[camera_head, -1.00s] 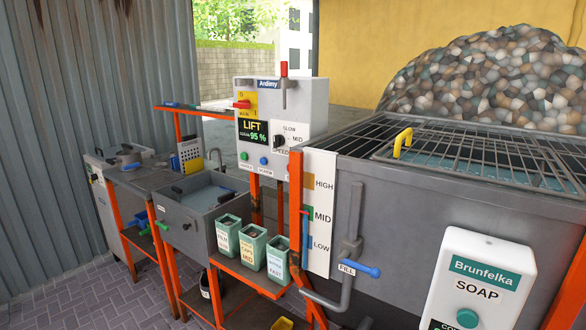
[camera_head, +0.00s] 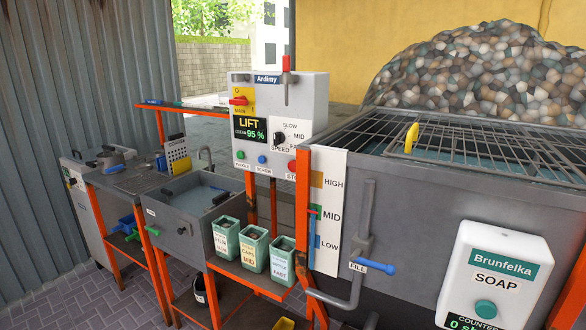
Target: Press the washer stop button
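The washer control box (camera_head: 278,122) is a light grey panel labelled Ardimy, standing left of centre. Its screen (camera_head: 250,131) reads LIFT and CLEAN 95 %. A red button (camera_head: 292,166) marked STO sits at its lower right, partly hidden by the orange post in front. A green button (camera_head: 240,154) and a blue button (camera_head: 262,159) are to its left. A black speed knob (camera_head: 280,137), a red switch (camera_head: 239,101) and a red-topped lever (camera_head: 286,63) are also on the box. Neither of my grippers is in view.
A large grey tank (camera_head: 425,215) with a grate on top fills the right. A soap dispenser (camera_head: 490,272) is on its front. An orange post (camera_head: 302,195), level board (camera_head: 330,210) and fill pipe (camera_head: 364,225) stand before the box. Labelled bins (camera_head: 255,250) sit below.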

